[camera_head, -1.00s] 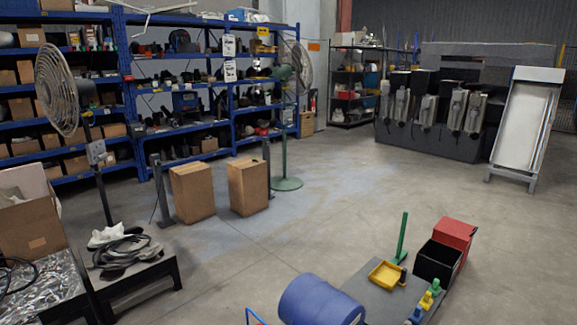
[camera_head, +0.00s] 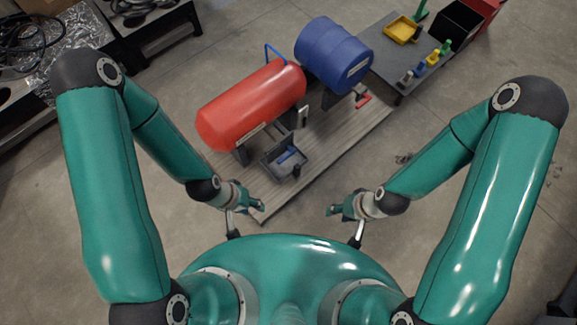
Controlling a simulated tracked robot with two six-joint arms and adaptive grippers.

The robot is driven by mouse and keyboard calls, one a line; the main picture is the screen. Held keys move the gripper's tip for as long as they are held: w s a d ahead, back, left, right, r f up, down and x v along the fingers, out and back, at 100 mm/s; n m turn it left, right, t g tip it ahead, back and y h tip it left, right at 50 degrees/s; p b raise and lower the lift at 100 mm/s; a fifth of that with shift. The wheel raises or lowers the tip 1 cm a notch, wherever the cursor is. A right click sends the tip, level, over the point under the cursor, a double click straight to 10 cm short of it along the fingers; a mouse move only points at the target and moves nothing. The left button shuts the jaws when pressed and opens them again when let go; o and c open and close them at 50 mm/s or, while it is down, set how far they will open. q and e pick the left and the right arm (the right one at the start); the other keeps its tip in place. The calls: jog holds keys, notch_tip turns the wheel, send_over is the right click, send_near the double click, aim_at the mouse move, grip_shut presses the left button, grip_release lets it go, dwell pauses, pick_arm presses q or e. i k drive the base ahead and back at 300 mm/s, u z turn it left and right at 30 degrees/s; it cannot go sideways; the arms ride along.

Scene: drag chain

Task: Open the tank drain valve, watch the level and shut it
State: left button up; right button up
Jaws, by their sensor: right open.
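A red horizontal tank (camera_head: 252,103) lies on a grey slatted platform (camera_head: 335,148). A blue drum (camera_head: 333,55) is behind it to the right. A dark tray-like box (camera_head: 284,160) with a blue part in it sits at the tank's near side. A small red handle-like part (camera_head: 362,100) shows beside the drum's lower end; I cannot tell whether it is the drain valve. My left gripper (camera_head: 250,203) is over the platform's near left edge, apart from the tank. My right gripper (camera_head: 337,210) is open and empty, just off the platform's near edge.
A grey bench (camera_head: 385,68) behind the drum holds a yellow tray (camera_head: 402,30) and several small coloured valve-like pieces. A black bin (camera_head: 457,25) is at the far right. Low dark stands (camera_head: 150,40) fill the upper left.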

aim_at(291, 150)
jog(key=z, duration=0.2)
jog(key=k, duration=0.95)
jog(key=u, duration=0.3)
jog(key=i, duration=0.5)
jog(key=z, duration=0.05)
